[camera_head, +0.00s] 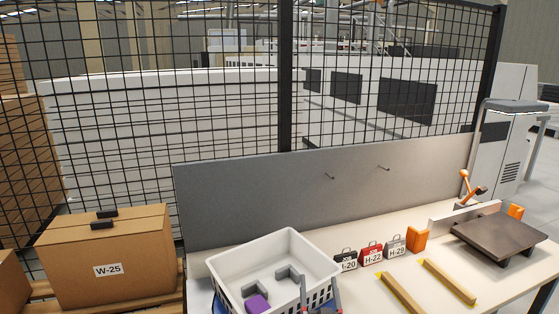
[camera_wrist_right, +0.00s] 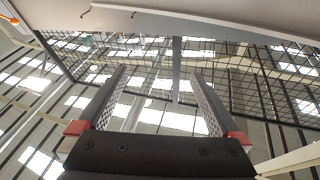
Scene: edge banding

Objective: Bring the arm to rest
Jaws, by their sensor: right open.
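My right gripper (camera_head: 320,291) shows at the bottom edge of the head view, in front of the white basket's right side. Its two fingers stand apart and point upward, with nothing between them. In the right wrist view the same gripper (camera_wrist_right: 160,75) is open and empty, its textured fingers spread against the mesh fence and ceiling. My left gripper is in neither view.
A white basket (camera_head: 241,262) holds grey pieces and a purple block (camera_head: 257,303). Beside it stand labelled black, red (camera_head: 371,254) and grey holders. Carton W-25 (camera_head: 135,262) is left.

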